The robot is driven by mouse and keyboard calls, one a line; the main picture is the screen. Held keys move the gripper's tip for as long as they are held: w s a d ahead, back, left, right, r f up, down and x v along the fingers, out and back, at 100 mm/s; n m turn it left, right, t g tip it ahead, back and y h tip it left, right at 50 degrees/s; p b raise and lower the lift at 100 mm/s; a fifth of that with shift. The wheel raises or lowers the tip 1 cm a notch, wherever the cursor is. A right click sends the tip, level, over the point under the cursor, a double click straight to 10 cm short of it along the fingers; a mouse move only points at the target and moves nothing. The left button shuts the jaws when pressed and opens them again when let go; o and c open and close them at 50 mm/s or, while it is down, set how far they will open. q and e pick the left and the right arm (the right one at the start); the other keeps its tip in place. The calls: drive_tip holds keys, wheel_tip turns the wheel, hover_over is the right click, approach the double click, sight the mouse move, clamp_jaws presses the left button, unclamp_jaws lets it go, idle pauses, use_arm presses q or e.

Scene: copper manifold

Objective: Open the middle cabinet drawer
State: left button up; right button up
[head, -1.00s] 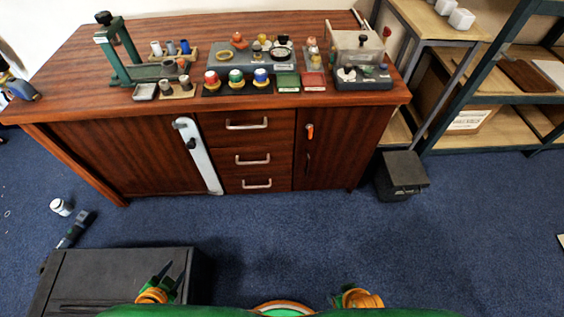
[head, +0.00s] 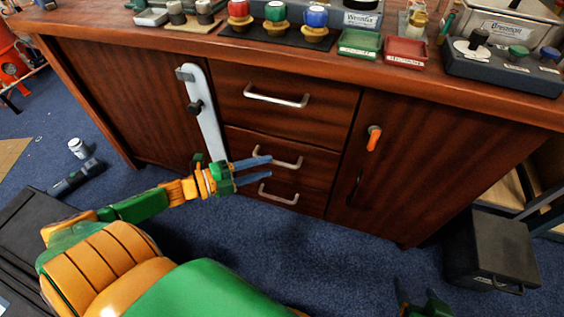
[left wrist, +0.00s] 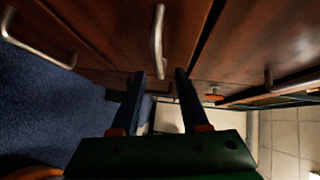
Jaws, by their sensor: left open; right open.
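The middle drawer (head: 248,143) of the brown cabinet is closed, flush with its front. Its silver bar handle (head: 292,162) is partly hidden behind my left gripper. My left gripper (head: 270,168) is open and empty, with its blue fingers pointing at this handle, one above the other. In the left wrist view the middle handle (left wrist: 158,40) lies ahead of the open fingers (left wrist: 160,75), in line with the gap between them; it looks just beyond the tips. My right gripper (head: 418,295) is open at the bottom edge, far from the drawers, and partly cut off.
The top drawer handle (head: 276,97) and bottom drawer handle (head: 277,196) are close above and below. A pale vertical bar (head: 207,122) stands left of the drawers. A door with an orange latch (head: 374,138) is to the right. A black bin (head: 490,248) stands on the floor.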

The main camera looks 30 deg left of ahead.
sight(278, 162)
use_arm(q)
drive_tip(key=b+x, duration=0.1)
drive_tip(key=x, duration=0.3)
drive_tip(key=shift+w+d+f+b, duration=0.1)
drive_tip(key=shift+w+b, duration=0.05)
drive_tip(key=shift+b, duration=0.2)
drive_tip(key=shift+w+d, duration=0.1)
drive_tip(key=shift+w, duration=0.05)
use_arm(e)
drive_tip(key=w+a+r+t+y, duration=0.2)
drive_tip(key=w+r+t, duration=0.4)
drive_tip(key=r, duration=0.6)
drive_tip(key=shift+w+a+n+t, duration=0.35)
drive_tip(key=shift+a+t, duration=0.1)
drive_tip(key=shift+t, duration=0.65)
use_arm(q)
clamp_jaws()
